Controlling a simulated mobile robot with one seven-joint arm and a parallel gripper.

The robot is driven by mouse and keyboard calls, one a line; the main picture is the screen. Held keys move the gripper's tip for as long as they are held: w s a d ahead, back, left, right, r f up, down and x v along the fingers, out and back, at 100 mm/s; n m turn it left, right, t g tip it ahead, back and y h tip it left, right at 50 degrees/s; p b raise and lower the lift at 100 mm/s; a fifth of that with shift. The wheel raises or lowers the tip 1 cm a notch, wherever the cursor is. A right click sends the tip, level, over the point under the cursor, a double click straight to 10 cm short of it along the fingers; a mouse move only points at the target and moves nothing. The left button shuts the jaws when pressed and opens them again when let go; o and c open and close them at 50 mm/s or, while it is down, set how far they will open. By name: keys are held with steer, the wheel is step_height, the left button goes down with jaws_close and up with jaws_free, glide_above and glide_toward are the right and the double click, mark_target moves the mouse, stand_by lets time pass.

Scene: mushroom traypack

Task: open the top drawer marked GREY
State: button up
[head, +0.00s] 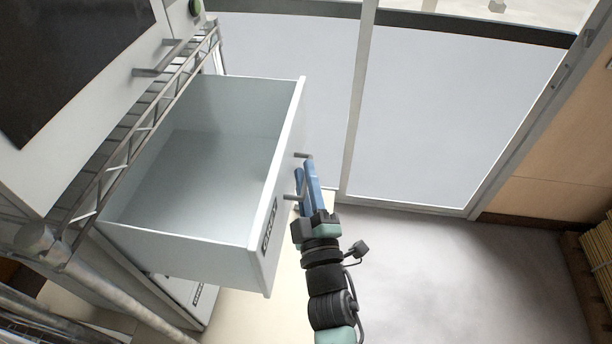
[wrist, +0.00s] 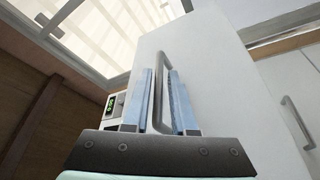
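The top drawer (head: 190,238) is pulled far out of its cabinet, and its inside is empty. Its front carries a label reading GREY (head: 269,226). The bar handle (head: 301,155) stands off the drawer front and also shows in the wrist view (wrist: 159,95). My gripper (head: 306,186) is at this handle, with its blue fingers on either side of the bar. In the wrist view my gripper (wrist: 160,95) shows a small gap beside the bar, so the fingers look open around it. The handle's middle is partly hidden by the fingers in the head view.
A lower drawer with a label (head: 198,294) sits beneath, closed. A wire rack (head: 130,150) runs along the cabinet's top edge. Glazed panels (head: 440,110) stand behind, and a slatted wooden stack (head: 598,250) is at the right edge. The floor (head: 450,280) right of my arm is clear.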

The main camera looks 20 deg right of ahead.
steer(key=b+v, duration=0.6)
steer(key=v, duration=0.7)
stand_by(0.5)
